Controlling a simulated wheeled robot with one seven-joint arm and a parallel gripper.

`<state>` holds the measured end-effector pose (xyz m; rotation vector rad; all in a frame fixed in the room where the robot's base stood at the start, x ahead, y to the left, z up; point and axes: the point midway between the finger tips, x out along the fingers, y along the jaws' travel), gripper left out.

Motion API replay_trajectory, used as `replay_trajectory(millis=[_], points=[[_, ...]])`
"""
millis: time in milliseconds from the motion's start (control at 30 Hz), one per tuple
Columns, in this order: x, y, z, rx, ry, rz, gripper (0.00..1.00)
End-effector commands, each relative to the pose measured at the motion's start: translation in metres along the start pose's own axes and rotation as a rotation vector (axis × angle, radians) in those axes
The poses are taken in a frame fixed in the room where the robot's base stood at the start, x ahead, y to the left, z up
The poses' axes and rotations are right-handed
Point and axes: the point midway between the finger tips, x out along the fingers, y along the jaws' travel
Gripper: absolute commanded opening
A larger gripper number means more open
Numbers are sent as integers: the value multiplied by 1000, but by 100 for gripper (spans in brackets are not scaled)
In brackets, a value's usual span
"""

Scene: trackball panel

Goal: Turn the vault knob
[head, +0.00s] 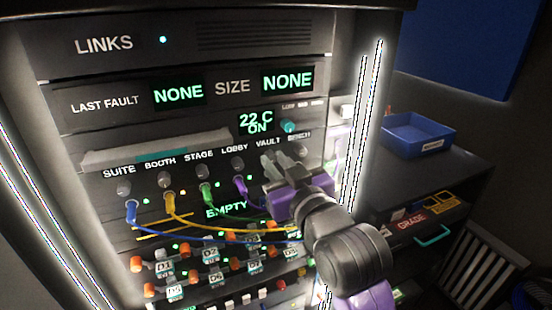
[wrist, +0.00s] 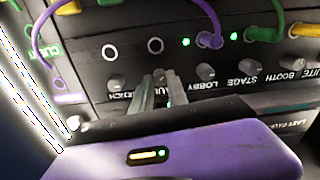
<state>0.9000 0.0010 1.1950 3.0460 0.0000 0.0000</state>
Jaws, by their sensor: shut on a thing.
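The panel has a row of small dark knobs labelled SUITE, BOOTH, STAGE, LOBBY, VAULT and BENCH. My gripper (head: 274,160) is at the VAULT place in the head view, and its fingers hide that knob there. In the wrist view, which shows the panel upside down, the vault knob (wrist: 158,75) sits at the tips of my gripper (wrist: 167,78), partly covered. The fingers are close together and shut on it. The VAULT label (head: 268,142) shows above the fingers in the head view.
The bench knob (wrist: 115,84) and lobby knob (wrist: 205,72) stand close on either side. A purple cable (head: 243,192) and other coloured cables hang below the row. A teal knob (head: 288,127) is above. A blue bin (head: 415,138) stands on the right.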

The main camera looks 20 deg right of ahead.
Motion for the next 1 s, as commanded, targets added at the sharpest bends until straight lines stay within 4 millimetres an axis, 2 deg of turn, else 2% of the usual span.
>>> replay_trajectory(millis=[500,800,1000], points=[[0,0,0,-464,-2,0,0],[0,-1,0,-634,-1,-1,0],[0,-1,1,-688,-1,-1,0]])
